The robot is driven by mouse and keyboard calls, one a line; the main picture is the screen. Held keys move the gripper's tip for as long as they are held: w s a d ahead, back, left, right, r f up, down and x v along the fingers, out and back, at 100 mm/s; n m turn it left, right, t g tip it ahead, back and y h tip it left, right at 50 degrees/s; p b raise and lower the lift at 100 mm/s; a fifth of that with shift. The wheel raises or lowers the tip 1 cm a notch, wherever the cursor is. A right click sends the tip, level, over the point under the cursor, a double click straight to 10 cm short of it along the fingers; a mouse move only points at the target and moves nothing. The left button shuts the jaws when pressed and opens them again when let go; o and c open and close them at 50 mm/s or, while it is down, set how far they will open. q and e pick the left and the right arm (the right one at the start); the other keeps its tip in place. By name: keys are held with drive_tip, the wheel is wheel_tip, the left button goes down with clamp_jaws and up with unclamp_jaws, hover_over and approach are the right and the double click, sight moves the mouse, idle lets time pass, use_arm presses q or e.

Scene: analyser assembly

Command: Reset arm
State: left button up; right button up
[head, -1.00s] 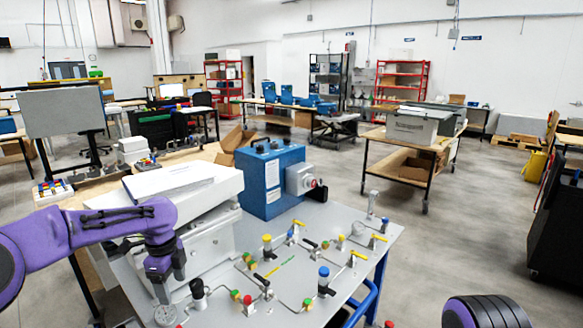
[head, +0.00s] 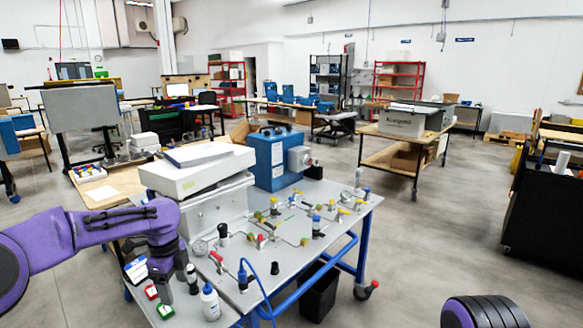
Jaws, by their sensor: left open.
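My left arm comes in from the left, and its gripper (head: 179,289) points down over the left front part of the grey bench top (head: 262,284). Its dark fingers are apart, with nothing seen between them. A white bottle with a blue cap (head: 210,302) stands just right of it, and small red (head: 151,291) and green (head: 166,310) items lie close by. Only a rounded purple and black part of my right arm shows at the bottom right; the right gripper is out of view.
The bench carries a blue box unit (head: 273,160), a white analyser housing (head: 197,170) and several valves and fittings. A black bin (head: 319,292) stands under it. A black cabinet (head: 553,215) is at the right. Open floor lies between bench and cabinet.

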use_arm(q)
drive_tip(key=s+d+f+n+h+b, duration=0.1)
drive_tip(key=s+d+f+n, duration=0.3)
drive_tip(key=f, duration=0.5)
drive_tip(key=s+d+f+n+t+b, duration=0.15)
drive_tip(key=s+f+n, duration=0.3)
drive_tip(key=f, duration=0.55)
drive_tip(key=s+d+f+n+h, duration=0.1)
drive_tip(key=s+d+f+n, duration=0.2)
drive_tip(key=s+f, duration=0.45)
drive_tip(key=s+a+f+n+y+b, duration=0.1)
drive_tip(key=s+a+f+n, duration=0.1)
drive_tip(key=s+f+n, duration=0.6)
drive_tip(key=s+a+n+t+y, duration=0.1)
drive_tip(key=s+a+n+y, duration=0.1)
drive_tip(key=s, duration=0.6)
drive_tip(key=s+a+r+n+y+b, duration=0.1)
drive_tip(key=s+a+n, duration=0.3)
drive_tip(key=s, duration=0.4)
drive_tip(key=shift+a+t+y, duration=0.35)
drive_tip(key=shift+a+y, duration=0.35)
drive_tip(key=shift+a, duration=0.1)
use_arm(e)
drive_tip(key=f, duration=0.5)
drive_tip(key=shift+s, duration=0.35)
use_arm(q)
drive_tip(key=shift+n, duration=0.25)
